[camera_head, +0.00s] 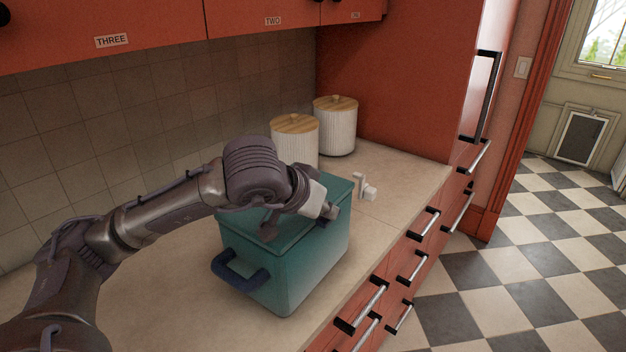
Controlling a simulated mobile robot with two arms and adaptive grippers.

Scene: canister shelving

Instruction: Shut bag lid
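The bag (305,270) is a teal box with a dark blue handle (243,272) on its near side, standing on the counter. Its teal lid (338,188) lies roughly flat across the top and looks down on the box. My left arm and gripper cover the middle of the lid, so any small gap there is hidden. My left gripper (300,214) is right over the lid, with its dark fingers at or just above the surface. I cannot tell whether they touch it or how far apart they are. My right gripper is not in view.
Two white ribbed canisters with wooden lids, one nearer (297,145) and one farther (336,128), stand behind the bag. A small white object (367,190) is on the counter (400,178) to its right. Red drawers with bar handles run below the counter edge.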

